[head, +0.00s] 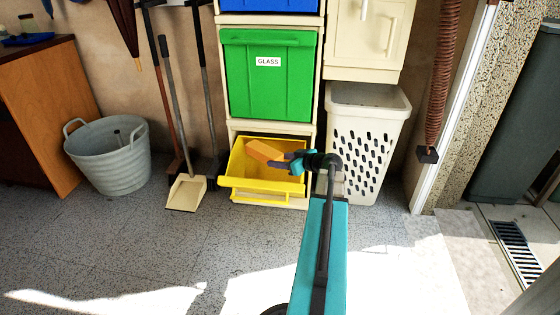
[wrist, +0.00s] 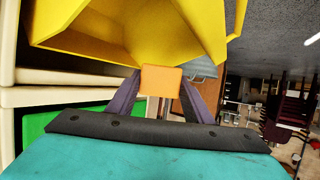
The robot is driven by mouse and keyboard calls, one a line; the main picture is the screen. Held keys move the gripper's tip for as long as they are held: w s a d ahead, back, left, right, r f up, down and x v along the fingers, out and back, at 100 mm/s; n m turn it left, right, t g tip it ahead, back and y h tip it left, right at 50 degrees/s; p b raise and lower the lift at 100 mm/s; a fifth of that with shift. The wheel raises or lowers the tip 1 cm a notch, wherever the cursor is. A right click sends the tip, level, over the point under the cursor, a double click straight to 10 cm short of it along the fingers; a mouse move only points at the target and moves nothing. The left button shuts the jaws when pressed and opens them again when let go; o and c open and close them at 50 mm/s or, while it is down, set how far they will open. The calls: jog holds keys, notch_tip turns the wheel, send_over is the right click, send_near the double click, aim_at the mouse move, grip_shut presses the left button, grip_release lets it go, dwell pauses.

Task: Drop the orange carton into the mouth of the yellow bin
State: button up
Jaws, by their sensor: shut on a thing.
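The orange carton (head: 264,151) is held between the fingers of my gripper (head: 289,159). In the wrist view the carton (wrist: 161,80) shows end-on between the two dark fingers of my gripper (wrist: 160,88). The yellow bin (head: 262,184) is tilted open at the bottom of the rack, with its mouth facing up and forward. In the head view the carton overlaps the upper part of the open mouth; its exact height above the bin is hard to tell. The yellow bin (wrist: 130,35) also fills the top of the wrist view, apart from the carton's visible face.
A green bin labelled GLASS (head: 268,85) sits shut above the yellow bin. A cream perforated hamper (head: 365,140) stands close on the right. A dustpan (head: 187,192) and a grey tub (head: 110,155) stand to the left. The floor in front is clear.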

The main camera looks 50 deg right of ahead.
jog(key=shift+f+b, duration=2.1)
jog(key=shift+f, duration=0.5)
jog(key=o, duration=1.1)
jog(key=shift+s+r, duration=0.1)
jog(key=p+v, duration=0.5)
jog(key=v, duration=0.7)
jog(key=shift+r, duration=0.1)
jog(key=shift+s+r+p, duration=0.15)
jog(key=shift+s+p, duration=0.15)
jog(key=shift+s, duration=0.45)
